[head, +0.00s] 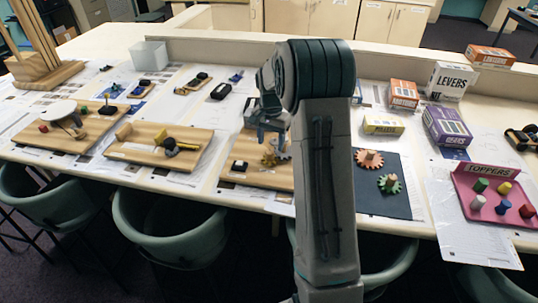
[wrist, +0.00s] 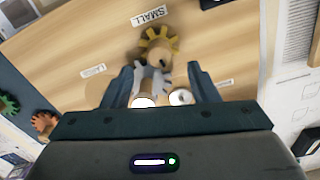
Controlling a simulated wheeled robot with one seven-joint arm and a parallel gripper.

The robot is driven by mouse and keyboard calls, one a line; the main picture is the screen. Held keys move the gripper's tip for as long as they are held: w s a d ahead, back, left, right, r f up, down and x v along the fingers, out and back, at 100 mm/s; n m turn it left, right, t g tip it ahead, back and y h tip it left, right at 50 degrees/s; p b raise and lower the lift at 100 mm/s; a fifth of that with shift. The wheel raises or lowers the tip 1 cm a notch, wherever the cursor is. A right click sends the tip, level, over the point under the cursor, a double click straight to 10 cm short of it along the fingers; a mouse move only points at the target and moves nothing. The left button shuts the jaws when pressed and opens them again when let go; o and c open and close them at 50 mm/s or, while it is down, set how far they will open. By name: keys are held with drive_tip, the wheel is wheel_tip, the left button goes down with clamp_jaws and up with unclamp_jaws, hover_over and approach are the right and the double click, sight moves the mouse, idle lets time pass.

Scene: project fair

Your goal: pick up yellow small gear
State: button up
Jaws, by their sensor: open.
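The yellow small gear (wrist: 160,42) is on the wooden board near the "SMALL" label (wrist: 149,15) in the wrist view. A wooden peg or hub shows at its middle. It also shows in the head view (head: 269,158). My gripper (wrist: 163,72) is open, and its fingertips point toward the yellow gear, which is beyond them. A grey gear (wrist: 150,80) is in view between the fingers, touching or very close to the yellow one. Its lower part is hidden by wooden pegs with pale tops. My gripper (head: 270,134) hangs above the board in the head view.
The wooden board (head: 260,179) also carries a "LARGE" label (wrist: 93,70) and a dark block. To its right, a red gear (head: 369,159) and a green gear (head: 390,184) lie on a dark mat (head: 378,208). Another board (head: 165,151) stands to the left.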

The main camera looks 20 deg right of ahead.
sight(269, 151)
drive_tip(key=shift+s+a+f+p, duration=0.15)
drive_tip(key=shift+f+p, duration=0.35)
drive_tip(key=shift+f, duration=0.85)
drive_tip(key=shift+s+a+f+p, duration=0.15)
drive_tip(key=shift+f+p, duration=0.3)
drive_tip(key=shift+f, duration=0.85)
drive_tip(key=shift+w, duration=0.1)
drive_tip(key=c, duration=1)
